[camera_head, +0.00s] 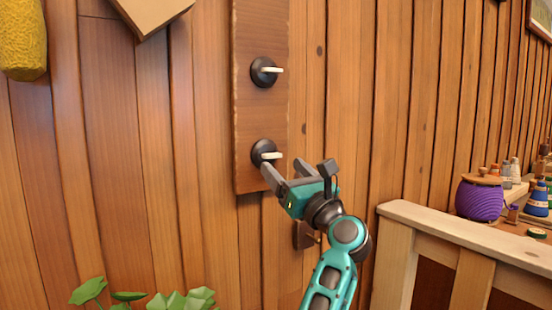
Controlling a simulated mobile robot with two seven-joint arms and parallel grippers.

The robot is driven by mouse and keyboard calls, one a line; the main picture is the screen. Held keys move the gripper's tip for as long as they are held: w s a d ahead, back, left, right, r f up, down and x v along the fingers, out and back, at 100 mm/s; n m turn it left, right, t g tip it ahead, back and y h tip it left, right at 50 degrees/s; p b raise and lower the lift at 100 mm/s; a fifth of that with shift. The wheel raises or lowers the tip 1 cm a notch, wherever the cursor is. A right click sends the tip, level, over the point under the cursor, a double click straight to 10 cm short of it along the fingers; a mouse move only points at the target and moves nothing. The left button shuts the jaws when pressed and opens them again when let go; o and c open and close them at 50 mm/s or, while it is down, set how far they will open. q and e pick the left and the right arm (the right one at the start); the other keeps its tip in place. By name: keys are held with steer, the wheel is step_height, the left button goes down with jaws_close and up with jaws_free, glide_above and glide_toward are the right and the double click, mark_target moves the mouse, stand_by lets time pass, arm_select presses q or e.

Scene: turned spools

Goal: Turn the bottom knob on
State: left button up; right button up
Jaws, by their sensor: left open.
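A dark wooden panel (245,110) hangs on the plank wall and carries two round black knobs with pale levers. The bottom knob (259,149) has its pale lever pointing to the right. The top knob (258,71) looks the same, its lever also pointing right. My left gripper (282,165), teal and grey, is open at the bottom knob. One finger shows just below the knob and the other to its right. I cannot tell whether either finger touches the lever. My right gripper is not in view.
Green leaves (181,300) rise at the lower left. A yellow object (23,40) hangs at the upper left.

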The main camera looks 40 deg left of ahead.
mark_target(270, 155)
arm_select(q)
steer(key=shift+x, duration=2.25)
